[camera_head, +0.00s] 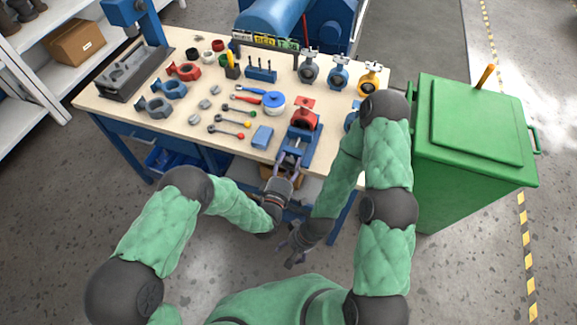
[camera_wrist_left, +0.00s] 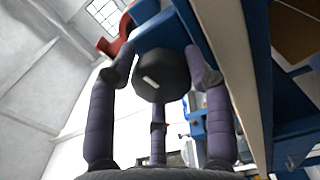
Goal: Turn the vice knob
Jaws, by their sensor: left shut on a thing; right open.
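The blue vice (camera_head: 301,142) stands at the front edge of the workbench with a red valve body (camera_head: 304,119) at its top. My left gripper (camera_head: 289,168) is at the front end of the vice, in front of the bench edge. In the left wrist view, its purple fingers (camera_wrist_left: 160,85) are closed around a dark round knob (camera_wrist_left: 163,77) with a small white mark. The blue vice (camera_wrist_left: 168,32) and the red part (camera_wrist_left: 117,43) show behind the knob. In the head view the knob is mostly hidden by the gripper. My right gripper (camera_head: 291,254) is open and empty, low in front of the bench.
A row of valves (camera_head: 338,74) stands behind. A green cabinet (camera_head: 475,130) stands close on the right. Open floor lies in front.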

